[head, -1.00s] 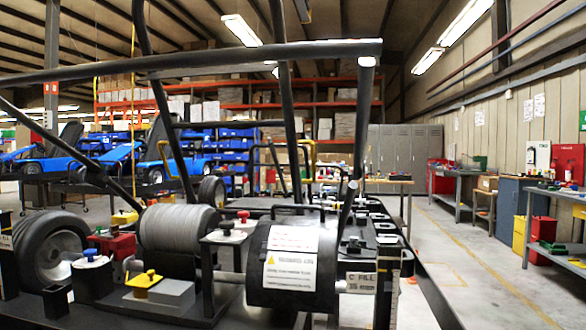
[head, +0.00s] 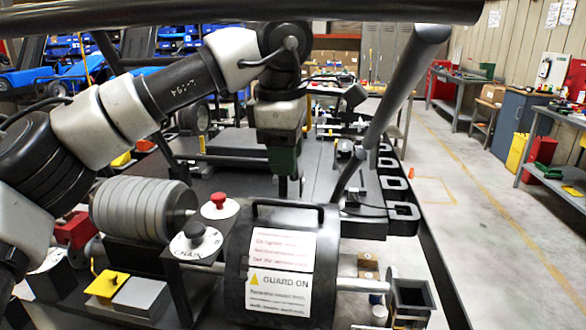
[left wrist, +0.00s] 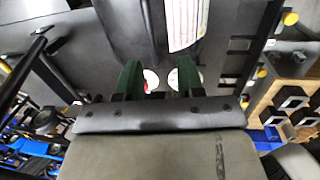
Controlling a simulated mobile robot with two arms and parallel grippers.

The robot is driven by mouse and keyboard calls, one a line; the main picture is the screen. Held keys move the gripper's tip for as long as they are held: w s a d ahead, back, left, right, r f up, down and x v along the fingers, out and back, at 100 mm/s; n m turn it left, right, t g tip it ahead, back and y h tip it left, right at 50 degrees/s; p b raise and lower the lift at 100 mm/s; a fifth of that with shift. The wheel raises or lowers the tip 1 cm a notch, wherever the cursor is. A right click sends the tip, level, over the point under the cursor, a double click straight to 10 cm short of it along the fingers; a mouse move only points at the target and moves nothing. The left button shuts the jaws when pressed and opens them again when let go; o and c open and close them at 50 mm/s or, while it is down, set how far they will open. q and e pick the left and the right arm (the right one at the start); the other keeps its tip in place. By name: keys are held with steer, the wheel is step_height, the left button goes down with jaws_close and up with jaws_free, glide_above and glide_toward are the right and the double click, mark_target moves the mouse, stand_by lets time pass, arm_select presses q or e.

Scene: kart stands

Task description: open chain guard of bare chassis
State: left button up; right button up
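The chain guard (head: 237,262) is a black rounded cover with white "GUARD ON" labels and a dark bar handle (head: 325,222) on top. It sits down over the chassis. In the left wrist view the guard (left wrist: 125,28) lies ahead of the fingers, with a white label at its side. My left gripper (head: 291,188) hangs pointing down, just above or behind the handle; the depth between them is hard to tell. In the left wrist view its green fingers (left wrist: 160,72) stand apart with nothing gripped between them. My right gripper is not in view.
A red knob (head: 219,200) and a black knob (head: 194,231) on white discs stand left of the guard, near a grey ribbed cylinder (head: 140,210). A thick dark frame tube (head: 400,85) rises at the right.

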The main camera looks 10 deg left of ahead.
mark_target(286, 203)
arm_select(q)
steer(key=w+f, duration=0.1)
steer(key=f, duration=0.5)
steer(key=w+f, duration=0.1)
steer(key=f, duration=0.1)
steer(key=shift+w+a+f, duration=0.35)
steer(key=shift+f, duration=0.05)
jaws_close()
